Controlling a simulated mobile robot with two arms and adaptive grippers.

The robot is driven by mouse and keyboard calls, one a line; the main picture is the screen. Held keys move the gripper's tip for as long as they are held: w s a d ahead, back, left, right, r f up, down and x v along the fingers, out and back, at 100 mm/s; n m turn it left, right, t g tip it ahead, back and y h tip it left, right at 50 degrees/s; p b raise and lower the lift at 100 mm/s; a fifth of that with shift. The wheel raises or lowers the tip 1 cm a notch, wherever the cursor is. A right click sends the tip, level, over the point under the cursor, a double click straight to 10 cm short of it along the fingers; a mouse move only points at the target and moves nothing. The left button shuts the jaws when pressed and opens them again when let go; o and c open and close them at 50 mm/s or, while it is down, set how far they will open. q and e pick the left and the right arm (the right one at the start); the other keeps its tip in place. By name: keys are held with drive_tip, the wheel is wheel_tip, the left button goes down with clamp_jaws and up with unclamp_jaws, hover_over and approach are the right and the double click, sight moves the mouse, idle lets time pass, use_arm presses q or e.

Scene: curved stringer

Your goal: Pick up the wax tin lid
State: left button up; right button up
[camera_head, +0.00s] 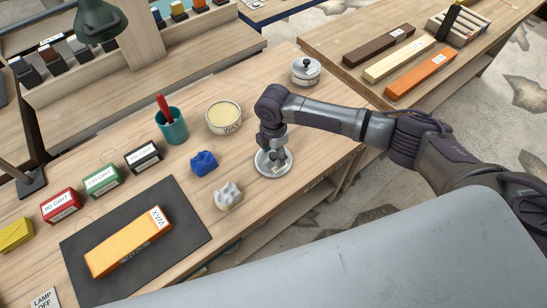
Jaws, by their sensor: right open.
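The wax tin lid (262,169) looks like a round silvery-grey disc with a small label, lying flat on the wooden bench near its right edge. My right gripper (277,157) points down over the lid, open, with its fingertips close to the lid's middle. The gripper hides part of the lid, and I cannot tell if the fingers touch it. The open wax tin (223,127), with pale yellow wax inside, stands up and left of the gripper. My left gripper is not in view.
A lidded grey tin (305,76) stands behind my right arm. A blue lump (204,163) and a grey lump (229,195) lie left of the lid. A teal cup (172,127), grit boxes (102,180) and an orange wax block (128,245) on a dark mat (190,222) are farther left.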

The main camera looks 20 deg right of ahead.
clamp_jaws()
idle(0.3)
